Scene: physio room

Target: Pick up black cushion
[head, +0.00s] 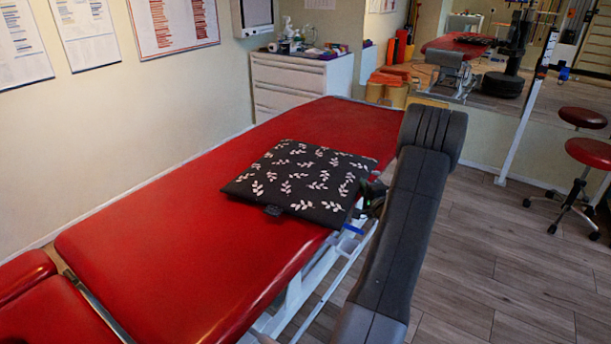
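The black cushion (304,180) is flat and square with a white leaf pattern. It lies on the red treatment table (190,240), close to the table's right edge, with a small dark tab at its front left edge. My arm rises in front of the table's right side. A dark part of my gripper (373,198) shows at the cushion's right corner, mostly hidden by my arm. I cannot tell whether it touches the cushion or whether its fingers are open or shut.
A white drawer cabinet (300,82) with bottles and small items stands behind the table. A wall with posters runs along the left.

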